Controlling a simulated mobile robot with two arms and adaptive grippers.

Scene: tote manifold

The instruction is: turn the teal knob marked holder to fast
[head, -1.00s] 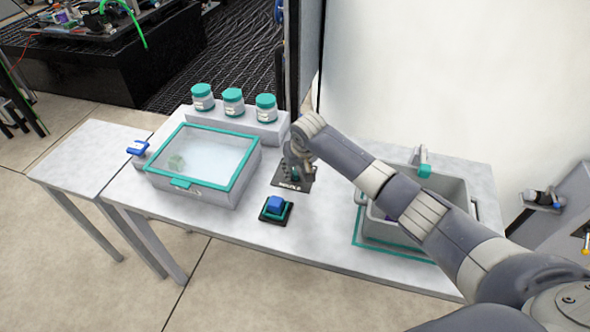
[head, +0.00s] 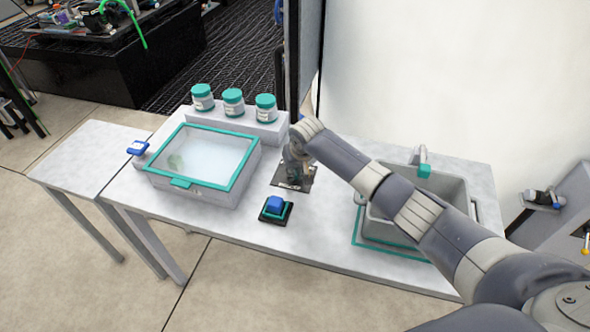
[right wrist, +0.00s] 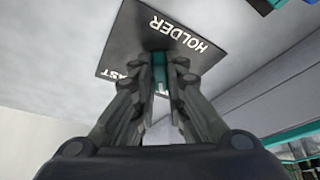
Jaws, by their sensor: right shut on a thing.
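The dark plate (head: 293,183) lies on the table in the middle of the head view, with the teal knob hidden by my right gripper (head: 293,158). In the right wrist view the plate (right wrist: 132,45) reads HOLDER, and part of a word ending in AST shows at its left edge. The teal knob (right wrist: 159,72) stands between the fingertips of my right gripper (right wrist: 167,72), which is shut on it. The knob's pointing direction cannot be read. My left gripper is not in view.
A teal-rimmed clear-lidded box (head: 238,186) stands left of the plate, with teal-capped jars (head: 234,104) behind it. A blue button on a dark base (head: 275,206) lies in front. A grey tub (head: 460,190) stands to the right, partly behind my arm.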

